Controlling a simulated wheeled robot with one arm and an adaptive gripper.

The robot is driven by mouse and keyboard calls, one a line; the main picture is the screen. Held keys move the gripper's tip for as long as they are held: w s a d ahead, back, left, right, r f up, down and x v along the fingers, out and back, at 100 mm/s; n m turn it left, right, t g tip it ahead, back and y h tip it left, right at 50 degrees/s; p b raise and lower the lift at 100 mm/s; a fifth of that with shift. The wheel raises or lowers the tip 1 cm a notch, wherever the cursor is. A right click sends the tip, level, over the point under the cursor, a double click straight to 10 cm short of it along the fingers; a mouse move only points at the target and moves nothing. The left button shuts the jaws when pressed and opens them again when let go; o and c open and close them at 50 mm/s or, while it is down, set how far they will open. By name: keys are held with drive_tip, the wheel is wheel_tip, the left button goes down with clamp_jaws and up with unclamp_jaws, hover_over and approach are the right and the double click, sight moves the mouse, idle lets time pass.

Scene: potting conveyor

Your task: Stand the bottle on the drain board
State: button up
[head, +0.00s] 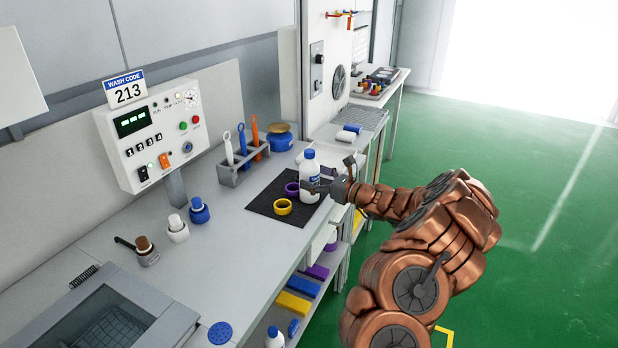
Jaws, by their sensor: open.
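A white bottle (310,164) with a blue cap and blue label stands upright on the dark mat (262,209) on the bench. My gripper (319,188) is open at the lower right side of the bottle, reaching in from the right. I cannot tell whether its fingers touch the bottle, as they are small and partly hidden. A grey ribbed board (371,114) lies farther back on the bench and looks like the drain board. A second white bottle (273,341) with a blue cap is low at the bottom edge.
A yellow ring (283,208) and a purple ring (291,189) are on the mat close to the bottle. A tool rack (243,165) and a blue pot (280,140) stand behind. A white tray (344,160) is partly hidden by my arm.

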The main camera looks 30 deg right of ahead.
drive_tip(key=shift+x, duration=0.9)
clamp_jaws()
